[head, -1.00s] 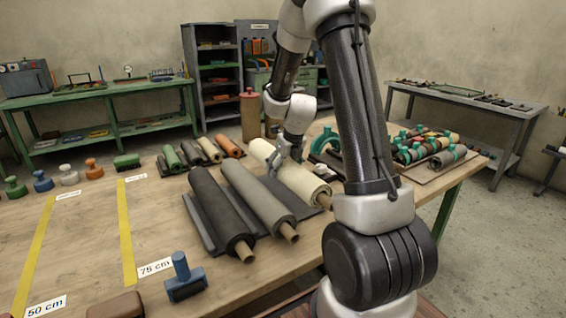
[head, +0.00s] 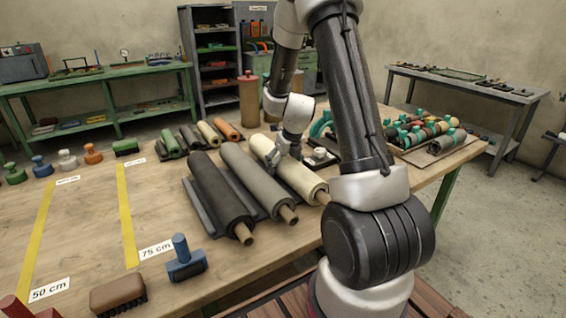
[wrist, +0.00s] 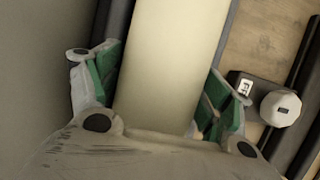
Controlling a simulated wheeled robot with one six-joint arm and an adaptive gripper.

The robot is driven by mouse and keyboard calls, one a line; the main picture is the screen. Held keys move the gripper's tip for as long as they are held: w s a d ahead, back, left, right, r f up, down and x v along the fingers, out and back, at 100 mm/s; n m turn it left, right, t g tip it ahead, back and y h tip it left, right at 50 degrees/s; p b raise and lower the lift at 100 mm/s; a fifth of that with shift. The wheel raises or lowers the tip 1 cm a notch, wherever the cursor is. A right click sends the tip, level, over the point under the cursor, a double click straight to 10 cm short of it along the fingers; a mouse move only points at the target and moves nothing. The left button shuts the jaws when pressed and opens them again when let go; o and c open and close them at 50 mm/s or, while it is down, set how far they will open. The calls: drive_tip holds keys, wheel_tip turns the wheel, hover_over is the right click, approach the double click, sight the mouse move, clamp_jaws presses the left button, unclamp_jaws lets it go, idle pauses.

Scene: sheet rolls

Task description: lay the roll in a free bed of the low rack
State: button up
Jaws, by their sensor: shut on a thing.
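The cream roll (head: 298,177) with a brown core end lies low beside the grey roll, over the right side of the dark low rack (head: 199,212). My gripper (head: 287,153) is shut around its far half; in the wrist view the green-padded fingers flank the cream roll (wrist: 168,60) on both sides. A black roll (head: 218,190) and a grey roll (head: 257,180) fill the beds to the left, roughly parallel to it. Whether the cream roll bears fully on the rack is hidden by the roll and gripper.
A board of colored rolls (head: 430,138) lies to the right. A blue-handled tool (head: 185,262) and a brown brush (head: 118,292) are at the front left. The table between the yellow strips is clear.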

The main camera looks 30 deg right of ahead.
drive_tip(key=o, duration=2.1)
drive_tip(key=shift+f, duration=0.1)
drive_tip(key=shift+c, duration=0.2)
